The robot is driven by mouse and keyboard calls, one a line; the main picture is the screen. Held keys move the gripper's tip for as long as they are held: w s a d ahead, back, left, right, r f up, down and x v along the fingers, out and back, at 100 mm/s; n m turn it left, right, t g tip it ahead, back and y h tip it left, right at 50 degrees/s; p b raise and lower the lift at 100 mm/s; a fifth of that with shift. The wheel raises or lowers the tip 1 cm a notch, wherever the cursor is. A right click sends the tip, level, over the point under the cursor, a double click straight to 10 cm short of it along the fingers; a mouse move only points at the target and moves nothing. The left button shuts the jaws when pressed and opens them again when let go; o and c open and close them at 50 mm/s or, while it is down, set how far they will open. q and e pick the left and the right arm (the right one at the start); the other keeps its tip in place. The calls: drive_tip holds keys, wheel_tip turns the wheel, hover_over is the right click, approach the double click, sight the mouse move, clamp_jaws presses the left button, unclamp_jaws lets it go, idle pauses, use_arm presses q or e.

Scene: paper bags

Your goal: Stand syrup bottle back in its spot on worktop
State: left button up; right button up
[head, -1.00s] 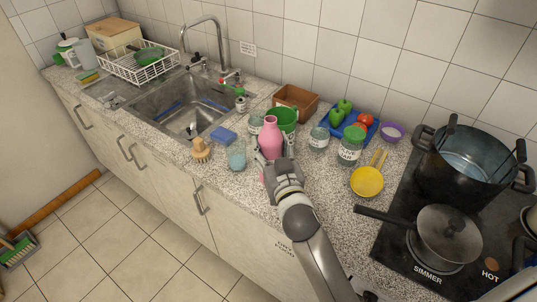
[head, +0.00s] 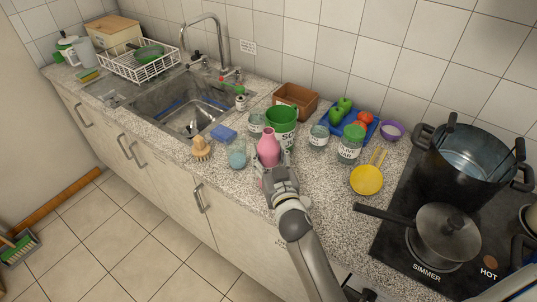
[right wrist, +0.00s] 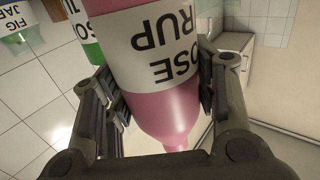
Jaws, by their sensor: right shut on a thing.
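The pink rose syrup bottle (head: 268,147) is at the front middle of the worktop (head: 325,215). It stands roughly upright, with its neck up. My right gripper (head: 275,180) is shut on it from the front. In the right wrist view the bottle (right wrist: 165,95) sits between the two fingers, with its label upside down and its neck towards the camera. Its base is hidden in the head view, so I cannot tell whether it touches the worktop. My left gripper is not in view.
A green container (head: 283,117) stands close behind the bottle. Glass jars (head: 319,138) and a green-banded jar (head: 350,150) are to the right. A bluish glass (head: 237,155) and a brush (head: 201,149) are to the left. A yellow pan (head: 366,180) lies right.

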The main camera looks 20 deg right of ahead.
drive_tip(key=o, duration=1.3)
drive_tip(key=shift+r, duration=0.15)
drive_tip(key=shift+s, duration=0.3)
drive_tip(key=shift+s+a+b, duration=0.2)
drive_tip(key=shift+s+b, duration=1)
drive_tip(key=shift+s, duration=4.5)
